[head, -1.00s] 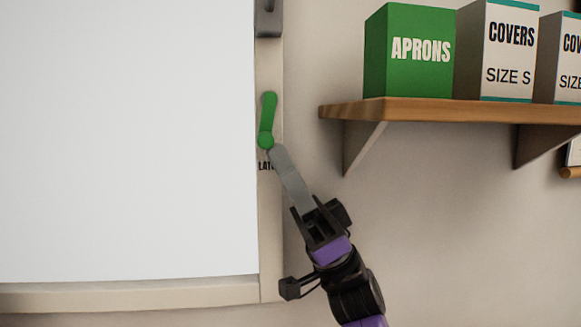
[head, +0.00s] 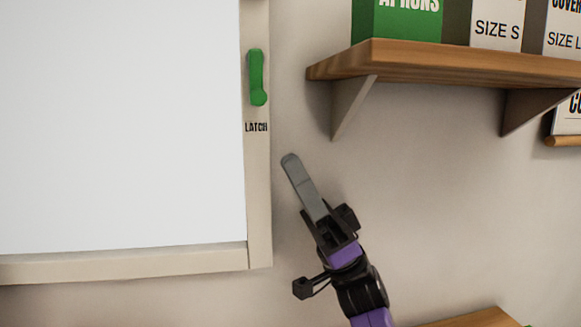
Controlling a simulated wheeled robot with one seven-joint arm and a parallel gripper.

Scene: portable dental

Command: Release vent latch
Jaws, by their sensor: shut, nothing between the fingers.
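The green latch (head: 257,78) is a handle on the right side of the pale window frame (head: 257,190), above a printed "LATCH" label. It stands nearly upright, with its round end at the bottom. My gripper (head: 290,158) is shut and empty, with grey fingers pointing up and left. In the picture its tips are below and right of the latch, apart from it, over the bare wall just right of the frame. The latch is fully in view.
A wooden shelf (head: 440,60) on brackets juts from the wall at the upper right. It carries a green aprons box (head: 395,22) and covers boxes (head: 497,22). A wooden surface (head: 470,318) shows at the bottom right. The wall between is clear.

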